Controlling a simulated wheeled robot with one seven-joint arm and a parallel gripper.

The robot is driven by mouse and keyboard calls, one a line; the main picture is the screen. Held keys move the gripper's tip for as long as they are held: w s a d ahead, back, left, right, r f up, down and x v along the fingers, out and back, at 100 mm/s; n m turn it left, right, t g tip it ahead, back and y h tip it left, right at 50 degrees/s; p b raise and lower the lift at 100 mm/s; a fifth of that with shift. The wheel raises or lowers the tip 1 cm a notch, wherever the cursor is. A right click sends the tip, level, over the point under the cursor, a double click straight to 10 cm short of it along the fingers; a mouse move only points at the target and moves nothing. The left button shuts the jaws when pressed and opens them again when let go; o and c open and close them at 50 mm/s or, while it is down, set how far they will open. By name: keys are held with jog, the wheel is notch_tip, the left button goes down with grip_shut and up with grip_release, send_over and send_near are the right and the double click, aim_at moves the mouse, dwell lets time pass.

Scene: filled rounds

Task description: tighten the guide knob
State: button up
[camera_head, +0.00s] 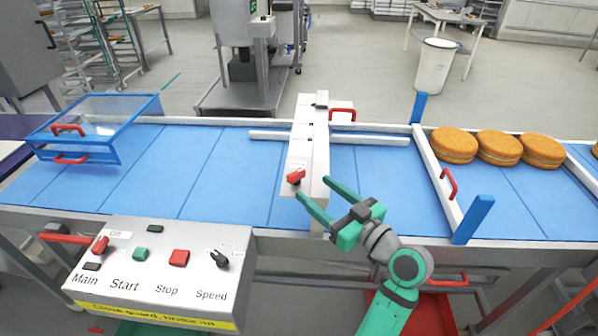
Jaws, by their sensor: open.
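The guide knob looks to be the small red knob (296,177) on the near end of the white housing (310,135) that spans the blue belt. My gripper (322,196) is open, with its green fingers spread just right of and nearer than the knob. I cannot tell whether either finger touches the housing. Nothing is between the fingers that I can see. The knob is in full view, apart from the fingers.
A control box (160,270) with a red main switch, buttons and a speed knob stands front left. A clear blue-framed guard (97,122) sits on the belt at left. Several filled rounds (499,148) lie at right behind a white gate (438,180) with blue posts. The middle belt is clear.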

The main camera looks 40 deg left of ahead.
aim_at(299, 176)
jog(key=x, duration=0.9)
jog(key=c, duration=1.1)
